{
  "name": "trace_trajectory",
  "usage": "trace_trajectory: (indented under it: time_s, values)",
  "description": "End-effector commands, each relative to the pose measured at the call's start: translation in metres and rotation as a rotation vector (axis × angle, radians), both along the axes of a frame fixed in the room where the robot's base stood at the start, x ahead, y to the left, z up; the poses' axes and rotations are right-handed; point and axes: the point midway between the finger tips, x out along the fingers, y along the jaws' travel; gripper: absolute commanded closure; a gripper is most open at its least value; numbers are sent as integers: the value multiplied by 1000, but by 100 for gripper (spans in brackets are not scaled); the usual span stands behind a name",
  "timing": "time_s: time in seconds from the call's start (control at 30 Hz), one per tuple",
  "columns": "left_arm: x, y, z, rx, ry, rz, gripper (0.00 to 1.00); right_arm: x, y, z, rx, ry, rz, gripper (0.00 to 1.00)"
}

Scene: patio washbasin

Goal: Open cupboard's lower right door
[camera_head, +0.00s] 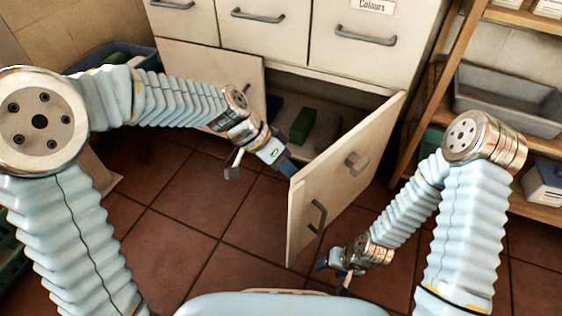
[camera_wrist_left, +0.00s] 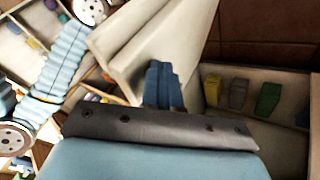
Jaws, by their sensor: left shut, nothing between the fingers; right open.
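The cupboard (camera_head: 222,35) is cream, with grey handles on its drawers. Its lower right door (camera_head: 345,185) stands swung wide open toward me, with a grey handle (camera_head: 317,216) on its outer face. In the left wrist view the door (camera_wrist_left: 140,45) is close beyond the fingers. My left gripper (camera_head: 287,166) is shut and empty, at the door's upper free edge by the opening; I cannot tell whether it touches. Its blue fingers also show in the wrist view (camera_wrist_left: 163,85). My right gripper (camera_head: 335,268) is open and empty, low in front of the door's bottom corner.
Inside the cupboard are a green block (camera_head: 303,126) and other dark blocks. The lower left door (camera_head: 190,70) looks closed. A wooden shelf with a grey bin (camera_head: 510,98) stands close on the right. A blue crate (camera_head: 112,55) is at the left. Tiled floor is clear in front.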

Motion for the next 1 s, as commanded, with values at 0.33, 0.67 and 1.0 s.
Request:
trace_trajectory:
  time_s: [0.33, 0.67, 1.0]
  values:
    - [-2, -2, 0, 0, 0, 0, 100, 0, 0, -1, 0, 0, 0, 40]
    - [-39, -38, -1, 0, -1, -2, 100, 0, 1, -13, 3, 2, 2, 40]
    - [-42, -41, 0, 1, 0, 1, 100, 0, 1, -12, 3, 2, 2, 40]
